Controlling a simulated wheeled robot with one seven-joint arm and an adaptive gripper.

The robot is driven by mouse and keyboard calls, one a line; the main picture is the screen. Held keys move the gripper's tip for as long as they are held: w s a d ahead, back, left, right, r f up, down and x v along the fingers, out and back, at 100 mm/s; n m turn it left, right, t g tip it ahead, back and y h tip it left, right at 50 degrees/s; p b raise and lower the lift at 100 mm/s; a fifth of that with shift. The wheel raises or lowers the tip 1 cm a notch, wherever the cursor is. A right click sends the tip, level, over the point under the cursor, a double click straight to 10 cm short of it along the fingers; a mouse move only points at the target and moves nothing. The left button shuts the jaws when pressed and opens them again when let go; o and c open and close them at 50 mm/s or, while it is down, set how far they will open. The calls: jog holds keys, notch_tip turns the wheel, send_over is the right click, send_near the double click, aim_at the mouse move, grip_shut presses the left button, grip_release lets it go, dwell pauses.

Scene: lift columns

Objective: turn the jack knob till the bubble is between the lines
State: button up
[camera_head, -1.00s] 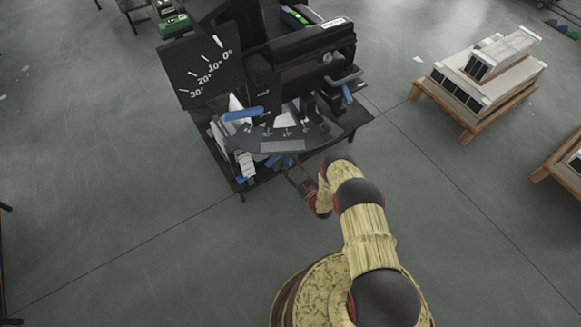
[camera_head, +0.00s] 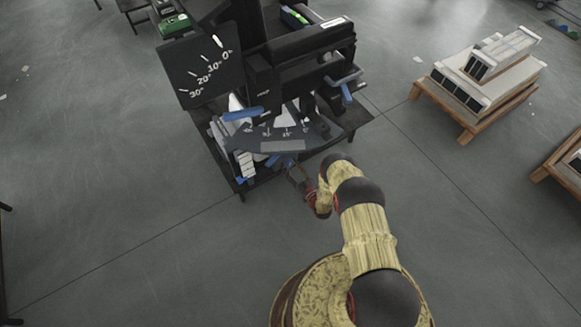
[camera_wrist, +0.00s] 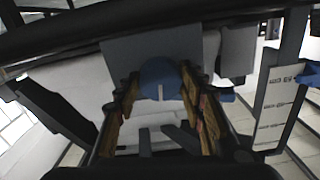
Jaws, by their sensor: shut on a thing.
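The blue jack knob (camera_wrist: 160,76) with a white mark on its face sits between my two fingers in the wrist view. My gripper (camera_wrist: 162,92) is shut on the knob, one finger on each side. In the head view the knob (camera_head: 287,161) is a small blue spot below the front of the black machine, with my gripper (camera_head: 292,168) reaching it from the lower right. A dark curved scale (camera_head: 250,141) with white marks is just above it, with a pale grey strip (camera_head: 283,146) on it. I cannot make out a bubble or its lines.
The black machine (camera_head: 300,45) stands on a dark table (camera_head: 352,122). An angle board (camera_head: 203,68) and blue handles (camera_head: 242,115) are close by. A wooden pallet with pale boxes (camera_head: 468,132) stands at the right. The floor around my arm is clear.

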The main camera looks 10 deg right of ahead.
jog(key=m, duration=0.5)
jog(key=shift+m, duration=1.2)
jog(key=o, duration=1.2)
jog(key=v, duration=1.2)
